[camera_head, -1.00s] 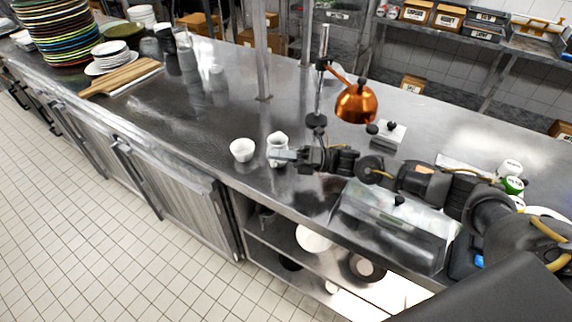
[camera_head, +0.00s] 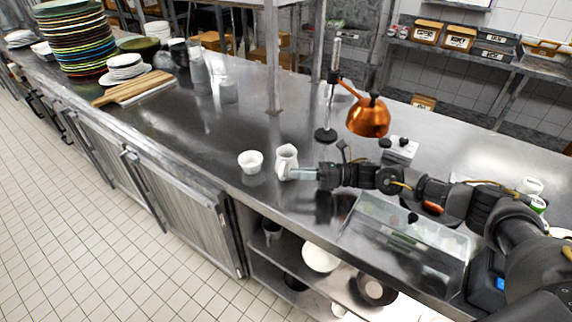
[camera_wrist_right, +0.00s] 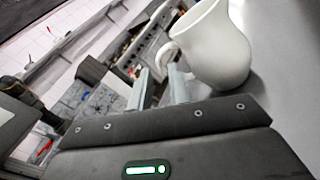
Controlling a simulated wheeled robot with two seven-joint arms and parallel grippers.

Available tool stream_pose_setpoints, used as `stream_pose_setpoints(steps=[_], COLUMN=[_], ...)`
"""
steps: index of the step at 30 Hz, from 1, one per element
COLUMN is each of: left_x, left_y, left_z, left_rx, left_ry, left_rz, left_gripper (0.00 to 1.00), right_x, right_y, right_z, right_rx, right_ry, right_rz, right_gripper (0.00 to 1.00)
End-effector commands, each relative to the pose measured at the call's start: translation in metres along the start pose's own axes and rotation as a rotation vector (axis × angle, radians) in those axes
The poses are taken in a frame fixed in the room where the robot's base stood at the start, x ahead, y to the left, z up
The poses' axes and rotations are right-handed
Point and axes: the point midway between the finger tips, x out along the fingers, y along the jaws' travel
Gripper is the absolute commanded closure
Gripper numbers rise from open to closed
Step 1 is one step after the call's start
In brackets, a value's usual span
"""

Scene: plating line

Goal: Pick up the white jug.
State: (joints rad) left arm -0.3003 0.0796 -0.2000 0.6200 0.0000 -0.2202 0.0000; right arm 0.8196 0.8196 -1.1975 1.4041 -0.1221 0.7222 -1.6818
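The white jug (camera_head: 287,157) stands upright on the steel counter in the head view, just right of a small white bowl. My right gripper (camera_head: 290,174) reaches in from the right, its fingers low beside the jug. In the right wrist view the jug (camera_wrist_right: 217,48) is close, at the upper right, with its handle on the left side. The two fingers of my right gripper (camera_wrist_right: 159,76) are apart, with the handle at their tips. I cannot tell whether they touch it. My left gripper is not in view.
The white bowl (camera_head: 251,161) stands close to the jug. A copper heat lamp (camera_head: 368,117) and a clear-lidded container (camera_head: 405,232) are to the right. Plate stacks (camera_head: 72,38) and a wooden board (camera_head: 133,88) are far left. The counter between is mostly clear.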

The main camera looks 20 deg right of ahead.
Motion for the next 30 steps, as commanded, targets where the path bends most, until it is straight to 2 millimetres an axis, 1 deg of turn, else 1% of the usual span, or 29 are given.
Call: stream_pose_setpoints(steps=[3,5,12,15,23,24,28,30], left_x=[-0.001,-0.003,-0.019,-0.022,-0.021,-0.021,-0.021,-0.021], left_y=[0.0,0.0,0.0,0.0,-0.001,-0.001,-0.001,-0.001], left_z=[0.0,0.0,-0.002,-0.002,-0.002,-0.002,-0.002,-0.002], left_rx=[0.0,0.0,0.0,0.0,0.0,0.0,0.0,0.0], left_ry=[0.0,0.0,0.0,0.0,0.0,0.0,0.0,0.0], left_rz=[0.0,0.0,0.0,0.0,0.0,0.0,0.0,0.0], left_gripper=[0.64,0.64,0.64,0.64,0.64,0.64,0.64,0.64], right_x=[0.001,0.006,0.042,0.051,0.054,0.054,0.054,0.054], right_y=[0.0,0.0,0.001,0.0,-0.001,-0.001,-0.001,-0.001], right_z=[0.0,0.001,0.002,0.001,-0.001,-0.001,-0.001,-0.001], right_rx=[0.0,0.001,0.001,0.001,0.001,0.001,0.001,0.001], right_ry=[0.0,0.0,-0.001,-0.001,0.0,0.0,0.0,0.0], right_rz=[-0.001,0.0,0.001,0.0,-0.001,-0.001,-0.001,-0.001], right_gripper=[0.81,0.81,0.81,0.81,0.81,0.82,0.99,1.0])
